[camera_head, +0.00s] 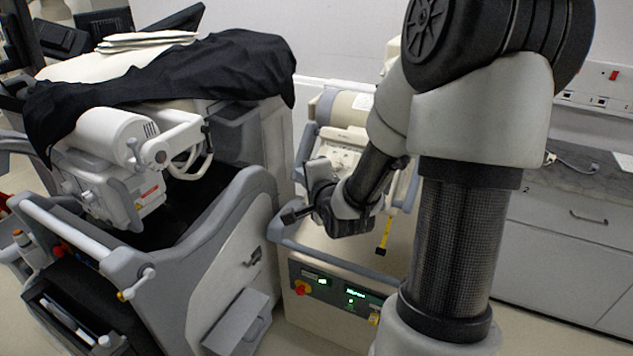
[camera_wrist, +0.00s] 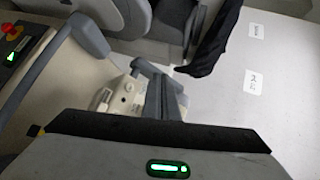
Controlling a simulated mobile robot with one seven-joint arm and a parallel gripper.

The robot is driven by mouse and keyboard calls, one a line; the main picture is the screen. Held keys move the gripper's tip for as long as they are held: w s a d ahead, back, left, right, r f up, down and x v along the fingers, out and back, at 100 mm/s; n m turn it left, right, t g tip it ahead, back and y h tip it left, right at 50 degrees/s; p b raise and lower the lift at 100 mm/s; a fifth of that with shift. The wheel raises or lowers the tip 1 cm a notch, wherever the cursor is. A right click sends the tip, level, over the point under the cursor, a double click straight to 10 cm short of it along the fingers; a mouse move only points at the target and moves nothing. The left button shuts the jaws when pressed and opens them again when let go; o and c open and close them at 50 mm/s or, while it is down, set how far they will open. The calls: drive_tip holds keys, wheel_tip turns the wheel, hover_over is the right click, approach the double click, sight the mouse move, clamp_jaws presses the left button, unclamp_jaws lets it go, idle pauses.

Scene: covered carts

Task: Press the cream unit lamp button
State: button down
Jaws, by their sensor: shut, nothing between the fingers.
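The cream unit (camera_head: 318,236) stands mid-picture, behind my arm. Its cream head (camera_head: 335,158) carries small knobs and buttons on its face; the head also shows in the wrist view (camera_wrist: 122,97), close beyond my fingers. I cannot tell which small control is the lamp button. My gripper (camera_head: 290,214) is shut and empty, in front of and below the head, above the unit's grey handle rail. In the wrist view my dark fingers (camera_wrist: 164,98) lie together and cover part of the head's right side. I cannot tell whether they touch it.
A lower panel (camera_head: 335,290) on the cream unit has green displays and a red knob (camera_head: 301,287). A grey-and-white cart (camera_head: 225,225) with a black cover (camera_head: 190,75) stands close at left. Grey drawers (camera_head: 560,245) stand at right. A yellow tag (camera_head: 384,238) hangs near my arm.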

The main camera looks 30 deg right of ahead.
drive_tip(key=w+d+f+b, duration=0.4)
drive_tip(key=d+f, duration=0.1)
drive_tip(key=f, duration=0.1)
idle(0.4)
drive_tip(key=shift+d, duration=0.1)
idle(1.8)
drive_tip(key=shift+w+d+f, duration=0.2)
drive_tip(key=shift+f, duration=0.05)
drive_tip(key=shift+w+d+f+b, duration=0.2)
drive_tip(key=shift+d+f+b, duration=0.1)
drive_tip(key=shift+b, duration=0.1)
idle(0.7)
idle(0.3)
drive_tip(key=shift+s+a+r+p, duration=0.4)
drive_tip(key=shift+a+r+p, duration=0.1)
drive_tip(key=shift+a+r, duration=0.1)
